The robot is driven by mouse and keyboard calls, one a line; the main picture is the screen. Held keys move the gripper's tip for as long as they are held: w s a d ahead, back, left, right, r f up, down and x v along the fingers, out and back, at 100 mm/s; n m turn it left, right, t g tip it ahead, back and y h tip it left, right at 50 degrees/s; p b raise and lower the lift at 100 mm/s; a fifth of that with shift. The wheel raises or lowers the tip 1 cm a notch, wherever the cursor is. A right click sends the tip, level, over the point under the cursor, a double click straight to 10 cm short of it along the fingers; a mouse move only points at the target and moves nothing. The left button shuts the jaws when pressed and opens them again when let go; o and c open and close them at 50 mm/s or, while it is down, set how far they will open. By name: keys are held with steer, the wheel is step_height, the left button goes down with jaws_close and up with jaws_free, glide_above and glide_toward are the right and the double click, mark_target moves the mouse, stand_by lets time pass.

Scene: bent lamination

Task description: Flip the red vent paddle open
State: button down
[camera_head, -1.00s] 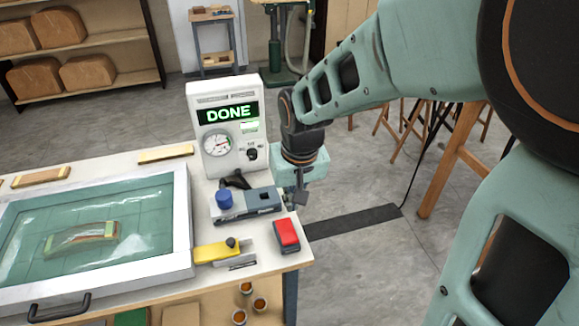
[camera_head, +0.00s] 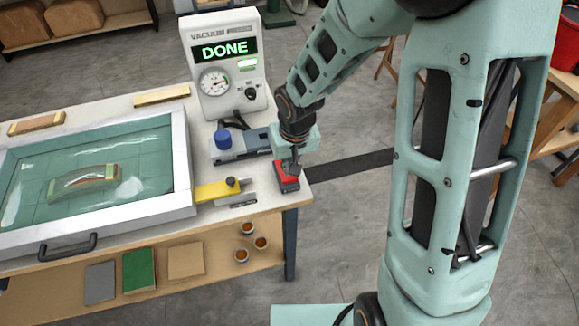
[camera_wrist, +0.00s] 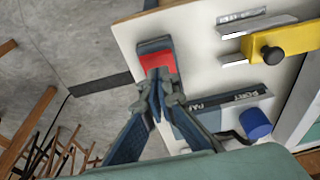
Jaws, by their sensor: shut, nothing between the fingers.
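The red vent paddle (camera_head: 286,182) sits on a dark base at the right front corner of the white worktop; its far part is hidden behind my gripper in the head view. My gripper (camera_head: 293,170) is shut and empty, pointing down at the paddle. In the wrist view the red paddle (camera_wrist: 158,61) shows just beyond the closed fingertips (camera_wrist: 158,75), which overlap its near edge. I cannot tell whether they touch it. How far the paddle is tilted is also unclear.
A grey block with a blue knob (camera_head: 222,138) stands behind the paddle, and a yellow lever (camera_head: 212,191) lies to its left. A vacuum unit (camera_head: 224,75) reading DONE stands at the back. A white-framed press (camera_head: 183,160) with a bent piece under its sheet fills the left.

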steer(key=shift+s+f, duration=0.1)
steer(key=shift+f, duration=0.6)
steer(key=shift+s+d+f+b, duration=0.1)
steer(key=shift+s+f+b, duration=0.15)
steer(key=shift+f+b, duration=0.6)
steer(key=shift+r, duration=0.5)
steer(key=shift+r+p, duration=0.65)
steer(key=shift+r, duration=0.05)
